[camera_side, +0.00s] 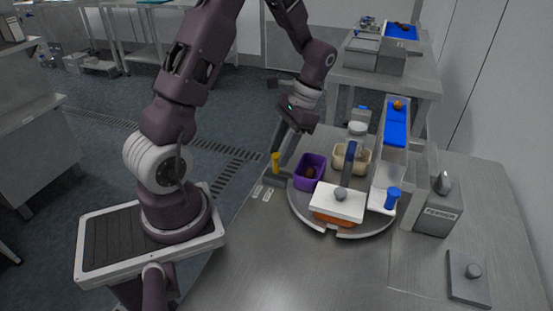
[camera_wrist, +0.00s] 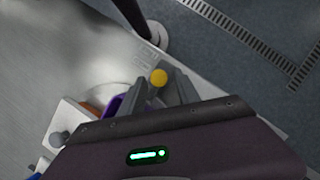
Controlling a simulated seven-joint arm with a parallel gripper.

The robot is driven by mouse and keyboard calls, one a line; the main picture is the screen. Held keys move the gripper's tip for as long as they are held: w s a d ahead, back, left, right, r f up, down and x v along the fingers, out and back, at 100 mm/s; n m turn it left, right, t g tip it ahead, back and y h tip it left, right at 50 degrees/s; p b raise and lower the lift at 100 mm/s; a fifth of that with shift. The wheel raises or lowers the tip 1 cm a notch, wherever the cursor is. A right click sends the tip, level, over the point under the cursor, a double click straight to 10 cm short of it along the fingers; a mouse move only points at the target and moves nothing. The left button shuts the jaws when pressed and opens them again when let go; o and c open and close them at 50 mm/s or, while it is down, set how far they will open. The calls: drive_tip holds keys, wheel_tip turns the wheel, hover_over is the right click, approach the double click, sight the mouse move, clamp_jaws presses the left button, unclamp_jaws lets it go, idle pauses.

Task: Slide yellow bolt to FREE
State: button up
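The yellow bolt (camera_side: 276,162) stands upright by the left edge of the round turntable (camera_side: 377,226), near the table's edge. Its round yellow top (camera_wrist: 159,77) shows in the wrist view, between my two grey fingertips. My gripper (camera_side: 283,150) points down at the bolt from above and to its right in the side view. In the wrist view my gripper (camera_wrist: 161,85) appears open, with a finger on either side of the yellow top; contact cannot be made out. Two small pale labels (camera_side: 263,192) lie on the table in front of the bolt, too small to read.
On the turntable are a purple bin (camera_side: 301,182), a beige bin (camera_side: 364,154) and a white lidded bin (camera_side: 345,207). A blue-lined chute (camera_side: 397,125) and a grey box (camera_side: 438,217) stand right.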

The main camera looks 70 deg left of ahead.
drive_tip(key=shift+x, duration=1.45)
clamp_jaws()
